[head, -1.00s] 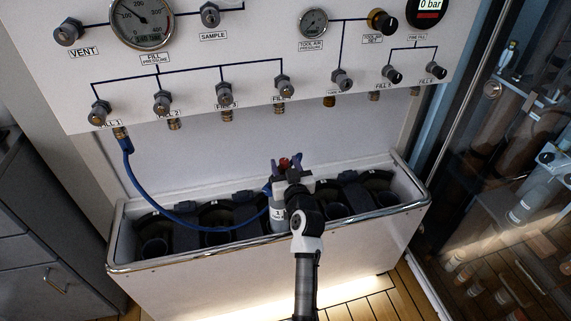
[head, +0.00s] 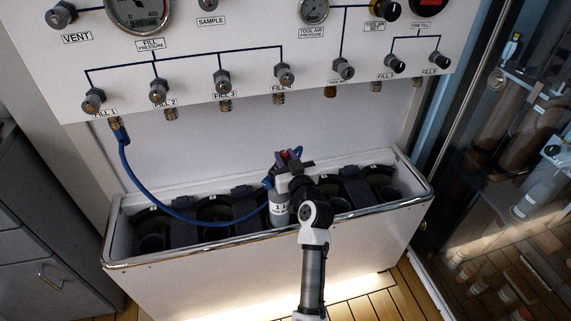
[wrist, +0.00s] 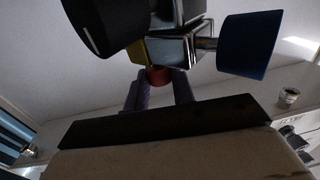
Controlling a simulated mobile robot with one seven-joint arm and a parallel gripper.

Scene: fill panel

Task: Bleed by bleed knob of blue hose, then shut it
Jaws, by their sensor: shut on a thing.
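The blue hose (head: 150,201) hangs from the FILL 1 outlet and runs down to the valve of a light cylinder (head: 279,210) in the trough. A small red knob (wrist: 158,76), apparently the bleed knob, sits below a brass and silver fitting (wrist: 168,50) in the wrist view. My gripper (wrist: 160,88) has its two purplish fingers shut on the red knob, one at each side. Any turn of the knob cannot be made out.
The trough (head: 130,262) has several dark slots. The panel (head: 190,60) with valves and gauges is above.

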